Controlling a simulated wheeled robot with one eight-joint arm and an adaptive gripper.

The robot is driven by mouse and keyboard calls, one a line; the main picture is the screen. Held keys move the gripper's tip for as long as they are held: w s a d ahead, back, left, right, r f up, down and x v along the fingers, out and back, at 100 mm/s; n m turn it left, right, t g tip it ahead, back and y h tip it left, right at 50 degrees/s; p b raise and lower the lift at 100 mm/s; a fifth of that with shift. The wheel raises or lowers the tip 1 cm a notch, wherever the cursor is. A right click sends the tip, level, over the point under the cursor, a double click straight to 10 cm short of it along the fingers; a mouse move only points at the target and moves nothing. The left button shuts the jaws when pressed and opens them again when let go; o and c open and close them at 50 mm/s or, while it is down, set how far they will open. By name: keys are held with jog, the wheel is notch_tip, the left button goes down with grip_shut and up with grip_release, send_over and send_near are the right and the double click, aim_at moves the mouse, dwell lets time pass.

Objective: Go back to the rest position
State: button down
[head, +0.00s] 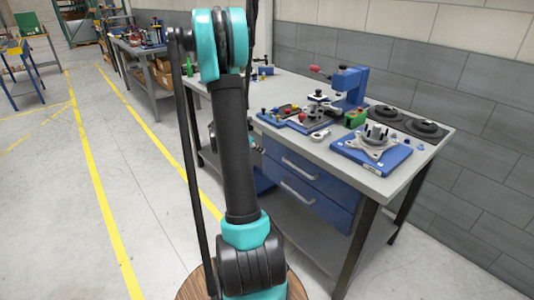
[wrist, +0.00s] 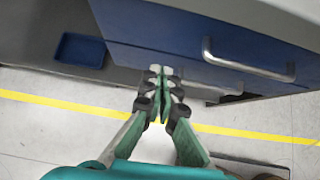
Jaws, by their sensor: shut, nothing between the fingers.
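My gripper (wrist: 160,72) shows in the wrist view with its two fingertips together, shut and empty. Beyond it are the blue drawer fronts with metal handles under the workbench. In the head view my teal and black arm stands in front of the bench, and my gripper is mostly hidden behind it, low beside the bench's left end. The workbench (head: 398,181) is to the right of my arm.
On the bench are a blue fixture plate with a grey part (head: 372,146), a blue press (head: 350,85), a green block (head: 355,118) and black discs (head: 425,129). Blue drawers (head: 308,183) are below. Open floor with yellow lines (head: 103,180) lies to the left.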

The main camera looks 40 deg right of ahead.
jog(key=shift+v, duration=2.15)
jog(key=shift+a, duration=0.15)
jog(key=s+a+m+t+y, duration=0.1)
jog(key=s+a+m+y, duration=0.2)
jog(key=s+a+m, duration=0.3)
jog(key=s+a+f+m+t+y, duration=0.1)
jog(key=s+a+m+y, duration=0.2)
jog(key=a, duration=1.2)
jog(key=s+a+f+m+t+y, duration=0.1)
jog(key=s+a+m+y, duration=0.2)
jog(key=s+a+m, duration=0.6)
jog(key=s+a, duration=0.1)
jog(key=s, duration=0.1)
jog(key=shift+s+a+m+t, duration=0.3)
jog(key=shift+a+m, duration=0.05)
jog(key=shift+m, duration=0.05)
